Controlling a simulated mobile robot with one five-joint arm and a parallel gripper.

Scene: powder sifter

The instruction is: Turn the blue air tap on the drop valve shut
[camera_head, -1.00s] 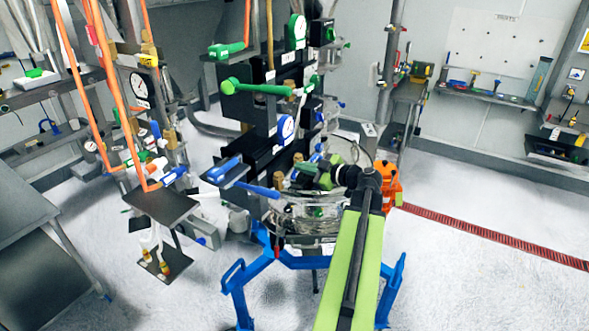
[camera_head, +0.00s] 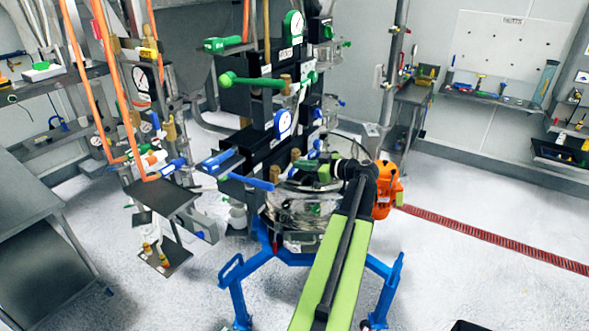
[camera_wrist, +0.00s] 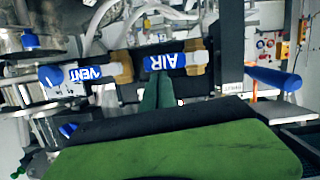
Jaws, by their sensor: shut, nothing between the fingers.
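The blue air tap (camera_wrist: 165,61), labelled AIR, shows upside down in the wrist view. Its handle lies crosswise in the picture between two brass fittings. My gripper (camera_wrist: 157,88) is shut and empty, its narrow green fingers just below the AIR handle in the picture; I cannot tell whether they touch it. A second blue tap (camera_wrist: 72,75), labelled VENT, is to the left. In the head view my gripper (camera_head: 312,171) points left into the valve stack, and the air tap cannot be made out clearly there.
A long blue lever (camera_wrist: 272,78) sticks out right of the air tap. It seems to be the blue lever (camera_head: 258,184) in the head view. A glass vessel (camera_head: 290,210) on a blue stand (camera_head: 236,290) is beneath the arm.

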